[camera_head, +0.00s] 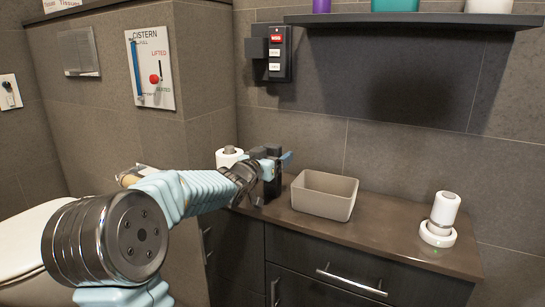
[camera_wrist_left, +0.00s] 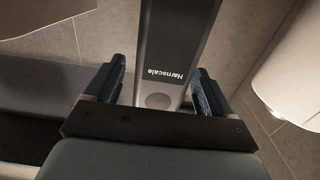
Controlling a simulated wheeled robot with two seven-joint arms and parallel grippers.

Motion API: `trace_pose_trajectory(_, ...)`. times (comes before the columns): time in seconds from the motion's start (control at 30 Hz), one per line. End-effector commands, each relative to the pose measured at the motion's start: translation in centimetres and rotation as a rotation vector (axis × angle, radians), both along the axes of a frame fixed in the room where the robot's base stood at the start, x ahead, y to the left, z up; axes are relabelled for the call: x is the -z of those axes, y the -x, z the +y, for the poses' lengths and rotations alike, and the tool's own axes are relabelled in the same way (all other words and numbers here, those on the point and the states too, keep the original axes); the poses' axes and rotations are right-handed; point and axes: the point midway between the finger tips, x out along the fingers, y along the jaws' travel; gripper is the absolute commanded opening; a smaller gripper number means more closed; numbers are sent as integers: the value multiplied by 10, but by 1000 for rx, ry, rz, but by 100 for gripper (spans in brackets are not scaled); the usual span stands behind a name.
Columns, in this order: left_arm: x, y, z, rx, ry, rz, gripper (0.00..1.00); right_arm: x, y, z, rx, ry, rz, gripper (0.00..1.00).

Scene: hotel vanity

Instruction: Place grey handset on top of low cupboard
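The grey handset (camera_head: 273,184) is upright, dark, at the back left of the low cupboard (camera_head: 390,232), beside the beige bin. Its base appears to meet the brown top, though my gripper partly covers it. In the left wrist view the handset (camera_wrist_left: 165,60) shows a grey face with "Harnscale" lettering and a round button. My left gripper (camera_head: 268,166) is around the handset. In the left wrist view the fingers (camera_wrist_left: 157,80) lie on either side, with a visible gap at the left one. My right gripper is not in view.
A beige bin (camera_head: 325,203) stands right of the handset. A toilet roll (camera_head: 229,156) is behind my left arm. A white dispenser (camera_head: 443,212) stands at the right of the cupboard top. A shelf (camera_head: 415,20) overhangs the back. Brown top is free between bin and dispenser.

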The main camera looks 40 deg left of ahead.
Motion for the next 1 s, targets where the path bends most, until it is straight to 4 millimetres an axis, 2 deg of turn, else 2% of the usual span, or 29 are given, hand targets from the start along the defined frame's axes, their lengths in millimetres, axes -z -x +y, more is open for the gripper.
trace_pose_trajectory(0.3, -5, 3, -1, -1, 0, -1, 83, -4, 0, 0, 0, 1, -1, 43)
trace_pose_trajectory(0.47, -5, 33, -8, 0, -1, -3, 83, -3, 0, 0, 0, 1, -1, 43)
trace_pose_trajectory(0.7, -5, 87, -21, -1, 0, -2, 83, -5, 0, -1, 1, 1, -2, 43)
trace_pose_trajectory(0.83, -5, 106, -26, 1, 0, -2, 83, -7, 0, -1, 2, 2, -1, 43)
trace_pose_trajectory(1.0, -4, 116, -28, 1, 0, 0, 83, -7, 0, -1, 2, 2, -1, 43)
